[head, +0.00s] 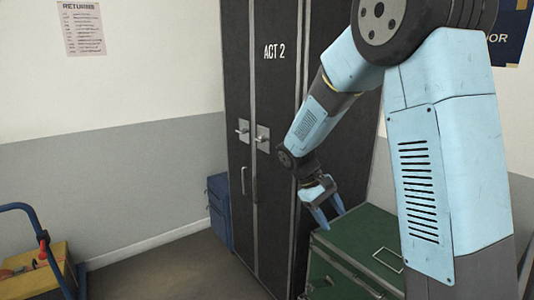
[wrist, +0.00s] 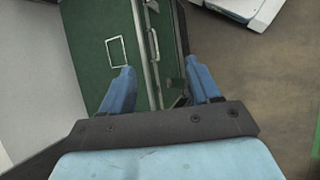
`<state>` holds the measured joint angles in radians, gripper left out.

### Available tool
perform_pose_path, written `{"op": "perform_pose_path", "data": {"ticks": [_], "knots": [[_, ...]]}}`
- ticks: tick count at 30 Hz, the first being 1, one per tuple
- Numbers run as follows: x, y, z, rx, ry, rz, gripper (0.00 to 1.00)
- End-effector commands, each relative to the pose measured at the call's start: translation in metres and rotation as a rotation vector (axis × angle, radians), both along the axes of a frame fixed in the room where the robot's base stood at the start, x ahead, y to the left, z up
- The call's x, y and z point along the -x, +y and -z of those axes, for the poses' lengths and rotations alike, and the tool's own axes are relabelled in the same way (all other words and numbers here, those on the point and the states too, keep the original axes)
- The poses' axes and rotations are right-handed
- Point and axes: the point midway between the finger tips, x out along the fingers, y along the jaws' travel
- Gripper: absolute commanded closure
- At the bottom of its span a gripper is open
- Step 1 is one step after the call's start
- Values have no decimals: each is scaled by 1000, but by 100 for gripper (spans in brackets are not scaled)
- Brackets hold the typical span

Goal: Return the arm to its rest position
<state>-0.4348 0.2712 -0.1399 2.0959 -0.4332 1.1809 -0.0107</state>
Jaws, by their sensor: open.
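My arm is pale blue and grey and reaches out from the right side of the head view, bent down from a raised elbow. My gripper (head: 329,209) has blue fingers and points downward in front of the dark wardrobe, near the left end of a green chest. In the wrist view my gripper (wrist: 160,92) has its two blue fingers spread apart with nothing held between them. The green chest (wrist: 95,35) lies beyond the fingers there. I cannot tell the exact gap between the fingertips and the chest.
The dark wardrobe (head: 281,100) marked ACT 2 has both doors shut. The green chest (head: 365,244) stands at its right front. A blue box (head: 219,208) sits left of the wardrobe. A cart with a blue rail (head: 30,208) is at far left. The floor (head: 165,275) between is clear.

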Motion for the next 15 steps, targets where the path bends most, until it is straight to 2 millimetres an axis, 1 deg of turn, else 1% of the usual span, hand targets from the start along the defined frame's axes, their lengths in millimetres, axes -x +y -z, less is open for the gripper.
{"op": "perform_pose_path", "data": {"ticks": [1,3,8,15], "knots": [[7,-5,-11,-28,-26,21,38],[15,-10,-24,-66,-60,46,38],[37,-21,-52,-147,-140,103,38],[72,-36,-89,-260,-268,182,38]]}}
